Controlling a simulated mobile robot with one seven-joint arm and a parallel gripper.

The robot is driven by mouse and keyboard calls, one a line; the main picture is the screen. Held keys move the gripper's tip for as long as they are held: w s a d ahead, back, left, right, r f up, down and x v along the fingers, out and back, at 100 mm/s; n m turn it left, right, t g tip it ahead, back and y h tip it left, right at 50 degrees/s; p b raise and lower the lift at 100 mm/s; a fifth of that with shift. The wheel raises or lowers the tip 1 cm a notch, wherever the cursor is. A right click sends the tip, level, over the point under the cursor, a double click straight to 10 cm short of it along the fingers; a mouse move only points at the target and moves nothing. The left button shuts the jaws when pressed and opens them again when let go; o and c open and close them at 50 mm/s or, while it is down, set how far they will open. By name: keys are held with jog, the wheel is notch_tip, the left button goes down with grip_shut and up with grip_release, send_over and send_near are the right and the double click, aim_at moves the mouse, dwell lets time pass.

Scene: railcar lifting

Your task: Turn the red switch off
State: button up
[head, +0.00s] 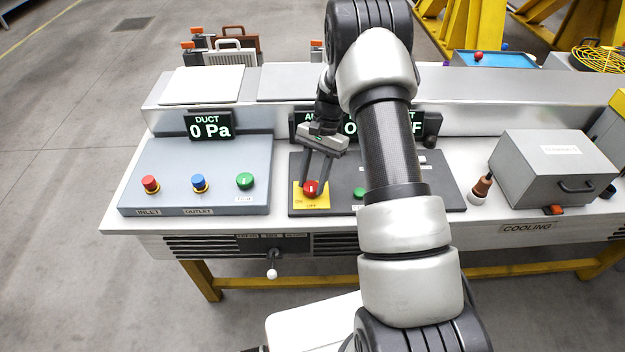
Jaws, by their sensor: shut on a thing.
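The red switch (311,188) is a round red knob on a yellow plate (312,203) at the left end of the dark control panel (340,208). The plate has small lettering below and to the left of the knob; the lower word looks like "OFF". My gripper (313,182) reaches down from above with its two dark fingers on either side of the knob, shut on it. The fingertips hide part of the knob, so its turned position cannot be made out. The display (350,125) behind the panel is partly hidden by my arm.
To the left, a grey panel (222,192) carries a red knob (150,184), a blue knob (199,182) and a green knob (245,180). A green button (358,193) sits right of my gripper. A grey box (555,165) stands on the bench at the right.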

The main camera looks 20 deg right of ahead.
jog(key=o, duration=1)
jog(key=shift+o, duration=0.2)
jog(key=shift+r, duration=0.1)
jog(key=v, duration=1.7)
jog(key=shift+r, duration=0.2)
